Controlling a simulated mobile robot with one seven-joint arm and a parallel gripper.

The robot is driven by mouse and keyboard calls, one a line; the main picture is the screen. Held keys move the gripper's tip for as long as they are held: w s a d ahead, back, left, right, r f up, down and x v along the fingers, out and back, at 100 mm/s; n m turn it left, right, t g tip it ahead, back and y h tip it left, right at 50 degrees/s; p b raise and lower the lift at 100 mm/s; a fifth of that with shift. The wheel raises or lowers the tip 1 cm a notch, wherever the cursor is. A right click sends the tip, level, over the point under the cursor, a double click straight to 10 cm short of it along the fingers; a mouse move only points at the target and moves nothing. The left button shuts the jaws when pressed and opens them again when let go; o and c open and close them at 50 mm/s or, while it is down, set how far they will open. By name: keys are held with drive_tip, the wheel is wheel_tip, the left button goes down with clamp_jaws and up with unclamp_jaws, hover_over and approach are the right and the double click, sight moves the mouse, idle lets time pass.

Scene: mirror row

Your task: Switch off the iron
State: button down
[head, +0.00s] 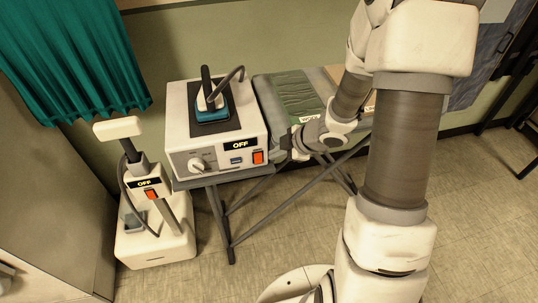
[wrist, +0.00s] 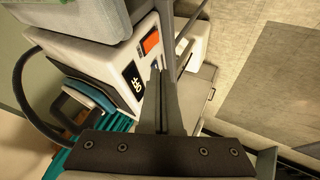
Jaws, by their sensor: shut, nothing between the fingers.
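The iron (head: 211,112), teal with a dark handle, rests on a dark pad on top of a white station box (head: 183,134). The box front has a knob (head: 197,164), a small blue panel (head: 237,160), a black label reading OFF (head: 240,145) and an orange-red switch (head: 258,157). The switch (wrist: 150,42), the label (wrist: 134,80) and the iron (wrist: 88,97) also show in the wrist view. My gripper (head: 287,153) is shut and empty, just right of the switch in the head view. In the wrist view its fingertips (wrist: 160,70) appear close to the switch; contact cannot be told.
A second white appliance (head: 155,244) with its own OFF label and orange-red switch stands on the floor at left. The ironing board (head: 262,88) carries a folded green cloth (head: 297,93). A teal curtain (head: 75,55) hangs at upper left. The floor (head: 480,190) at right is mostly clear.

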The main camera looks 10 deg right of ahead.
drive_tip(key=v, duration=0.2)
drive_tip(key=p+v, duration=0.1)
drive_tip(key=v, duration=0.1)
drive_tip(key=shift+w+r, duration=0.25)
drive_tip(key=shift+w, duration=0.1)
drive_tip(key=d+r+m+t+h, duration=0.1)
drive_tip(key=d+r+m+h, duration=0.25)
drive_tip(key=r, duration=0.45)
drive_tip(key=d+r+m+t+h, duration=0.25)
drive_tip(key=r+m+h, duration=0.2)
drive_tip(key=r, duration=0.35)
drive_tip(key=s+a+r+m+g+y, duration=0.1)
drive_tip(key=s+a+r+m+g, duration=0.1)
drive_tip(key=s, duration=0.7)
drive_tip(key=s+a+r+m+g+y+p, duration=0.1)
drive_tip(key=s+a+r+m, duration=0.4)
drive_tip(key=s, duration=0.5)
drive_tip(key=shift+a+m+g+y, duration=0.5)
drive_tip(key=shift+a+m, duration=0.3)
drive_tip(key=shift+a, duration=0.1)
